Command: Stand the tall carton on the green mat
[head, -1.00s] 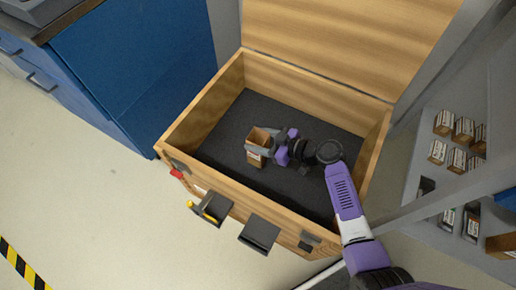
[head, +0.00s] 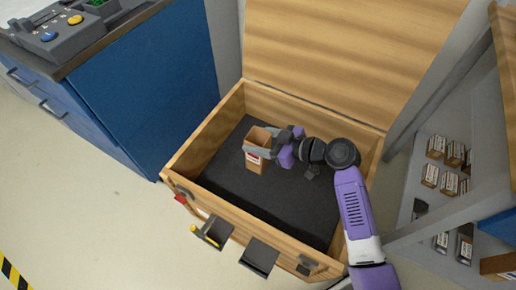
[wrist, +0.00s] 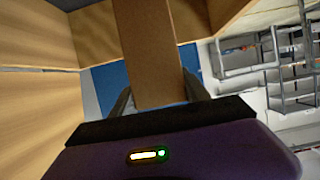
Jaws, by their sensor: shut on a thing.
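The tall carton (head: 255,164) is brown cardboard with a white and red label, and it stands roughly upright inside the open wooden cart. My gripper (head: 262,146) is shut on its upper part, coming from the right. In the wrist view the carton (wrist: 147,50) runs up between the two fingers. Whether its base touches the dark cart floor I cannot tell. I see no clear green mat; a small green patch (head: 97,3) shows at the top edge on the counter, too cut off to identify.
The wooden cart (head: 200,145) has its lid (head: 340,55) raised behind and walls around my arm. A blue cabinet (head: 145,85) with a button box (head: 65,38) on top stands at left. A grey shelf with small boxes (head: 435,147) is at right.

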